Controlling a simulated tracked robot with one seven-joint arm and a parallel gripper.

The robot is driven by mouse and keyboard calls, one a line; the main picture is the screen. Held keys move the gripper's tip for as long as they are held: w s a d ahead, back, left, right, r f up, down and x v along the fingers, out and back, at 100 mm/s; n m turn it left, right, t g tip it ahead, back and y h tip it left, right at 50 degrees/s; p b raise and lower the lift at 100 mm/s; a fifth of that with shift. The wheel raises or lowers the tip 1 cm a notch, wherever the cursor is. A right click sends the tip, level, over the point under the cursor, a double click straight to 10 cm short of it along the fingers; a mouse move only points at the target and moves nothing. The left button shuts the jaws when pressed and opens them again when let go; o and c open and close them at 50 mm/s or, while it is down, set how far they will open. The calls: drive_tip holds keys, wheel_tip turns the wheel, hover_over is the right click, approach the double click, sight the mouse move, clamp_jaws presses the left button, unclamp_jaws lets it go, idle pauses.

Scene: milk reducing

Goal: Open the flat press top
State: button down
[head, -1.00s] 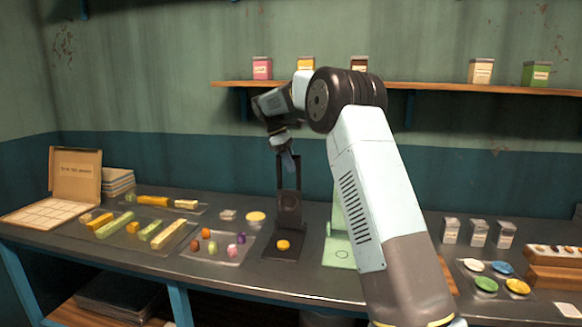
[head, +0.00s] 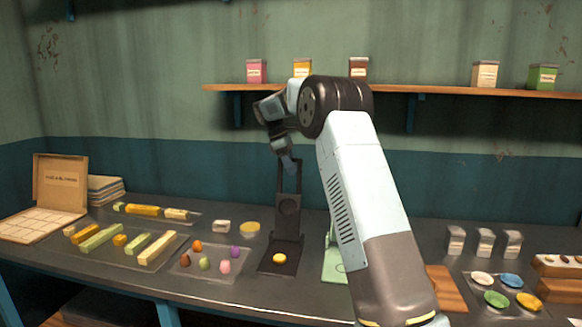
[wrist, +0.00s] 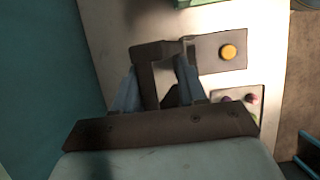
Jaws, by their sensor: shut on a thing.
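The flat press is dark, with its base (head: 277,262) on the counter and its top (head: 289,205) standing upright at the back, so it is open. A yellow round piece (head: 279,258) lies on the base. My gripper (head: 289,163) is at the upper end of the raised top and shut on its handle. In the wrist view the fingers (wrist: 160,85) close around the dark handle bar, and the yellow piece (wrist: 229,52) shows on the base beyond it. My arm hides part of the area right of the press.
A tray of small coloured balls (head: 190,275) is left of the press. A green press (head: 333,262) stands close on the right, partly hidden by my arm. Trays of coloured bars (head: 120,255) are further left. A shelf with tins (head: 430,88) runs along the wall behind.

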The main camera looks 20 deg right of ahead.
drive_tip(key=shift+a, duration=0.1)
drive_tip(key=c, duration=1.1)
unclamp_jaws()
drive_tip(key=v, duration=1.3)
drive_tip(key=shift+r, duration=0.25)
drive_tip(key=shift+w, duration=0.1)
